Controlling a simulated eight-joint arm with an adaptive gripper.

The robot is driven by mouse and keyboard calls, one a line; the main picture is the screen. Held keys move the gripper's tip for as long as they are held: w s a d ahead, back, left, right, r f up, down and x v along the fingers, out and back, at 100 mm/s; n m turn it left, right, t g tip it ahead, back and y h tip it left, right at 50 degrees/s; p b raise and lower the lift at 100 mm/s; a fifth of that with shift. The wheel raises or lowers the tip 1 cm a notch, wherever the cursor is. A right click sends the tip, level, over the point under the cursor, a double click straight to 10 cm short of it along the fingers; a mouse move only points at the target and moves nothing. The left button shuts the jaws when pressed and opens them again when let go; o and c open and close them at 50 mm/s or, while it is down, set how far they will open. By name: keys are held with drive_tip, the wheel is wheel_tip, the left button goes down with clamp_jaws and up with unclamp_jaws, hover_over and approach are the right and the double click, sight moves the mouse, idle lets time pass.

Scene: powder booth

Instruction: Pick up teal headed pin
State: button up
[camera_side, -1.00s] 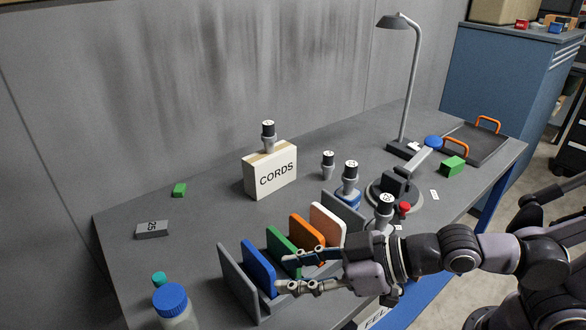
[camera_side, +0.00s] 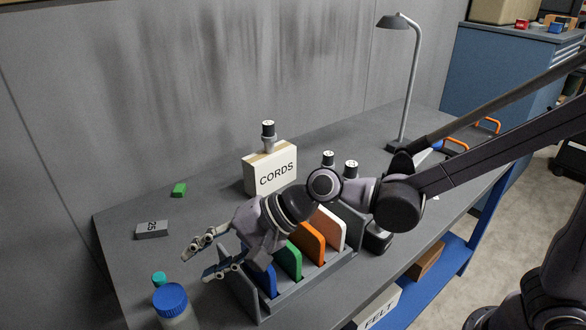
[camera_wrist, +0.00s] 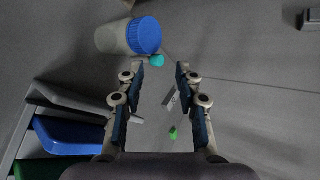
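The teal headed pin (camera_side: 159,279) is at the near left of the table, just behind the blue-lidded jar. Only its teal head shows clearly in the side view; the rest is hidden. In the wrist view the teal head (camera_wrist: 157,60) lies beside the jar's blue lid, beyond my fingertips. My gripper (camera_side: 197,262) is open and empty, to the right of the pin and above the table. In the wrist view its two fingers (camera_wrist: 160,68) stand apart, with the teal head showing near the gap between their tips.
The jar (camera_side: 171,302) stands close to the pin. A rack (camera_side: 240,285) with several coloured panels is under and right of my gripper. A grey block marked 25 (camera_side: 152,230), a green block (camera_side: 179,190) and the CORDS box (camera_side: 270,172) stand farther back.

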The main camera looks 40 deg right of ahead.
sight(158, 276)
drive_tip(key=w+a+f+m+g+y, duration=0.1)
drive_tip(key=w+a+m+g+y, duration=0.2)
drive_tip(key=w+m, duration=0.6)
drive_tip(key=f, duration=0.2)
drive_tip(key=a+f+m, duration=0.1)
drive_tip(key=f, duration=0.2)
drive_tip(key=a+f+m, duration=0.1)
drive_tip(key=f, duration=0.1)
drive_tip(key=shift+s+f+y, duration=0.15)
drive_tip(key=shift+f+y, duration=0.05)
drive_tip(key=shift+y, duration=0.1)
drive_tip(key=shift+x, duration=1)
drive_tip(key=shift+a, duration=0.4)
clamp_jaws()
